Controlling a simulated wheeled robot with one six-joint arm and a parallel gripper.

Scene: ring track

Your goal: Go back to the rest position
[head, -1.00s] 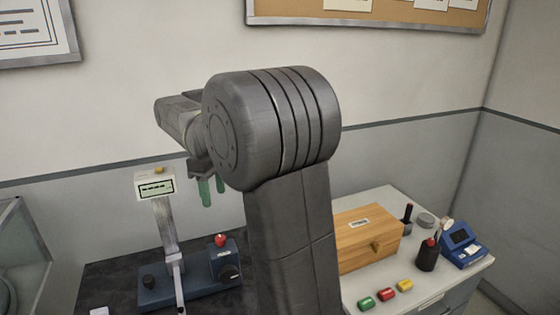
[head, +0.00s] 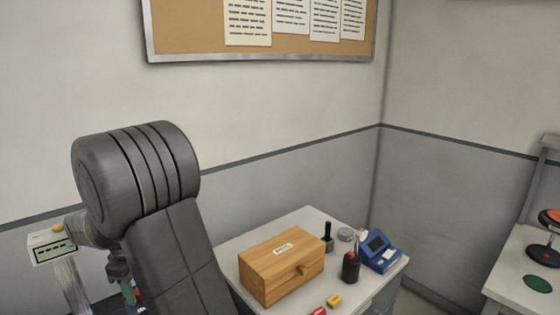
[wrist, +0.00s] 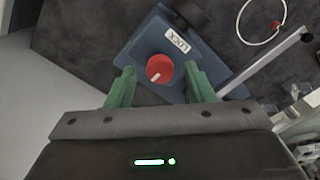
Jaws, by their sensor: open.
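In the wrist view my gripper (wrist: 161,88) is open, its two green fingers spread apart with nothing held between them. Beyond the fingers is a blue device base (wrist: 150,40) with a red knob (wrist: 160,69) and a LOCK label; the knob appears between the fingertips, and I cannot tell the gap to it. In the head view my dark arm fills the lower left and hides most of the gripper. A white display unit (head: 50,246) on a post stands at the left edge.
A white cabinet (head: 235,245) carries a wooden box (head: 281,268), a dark bottle (head: 350,267), a blue meter (head: 380,252) and small coloured pieces. Another bench (head: 518,262) stands at the right. In the wrist view, a white ring (wrist: 262,42) lies on the dark bench top (wrist: 80,35).

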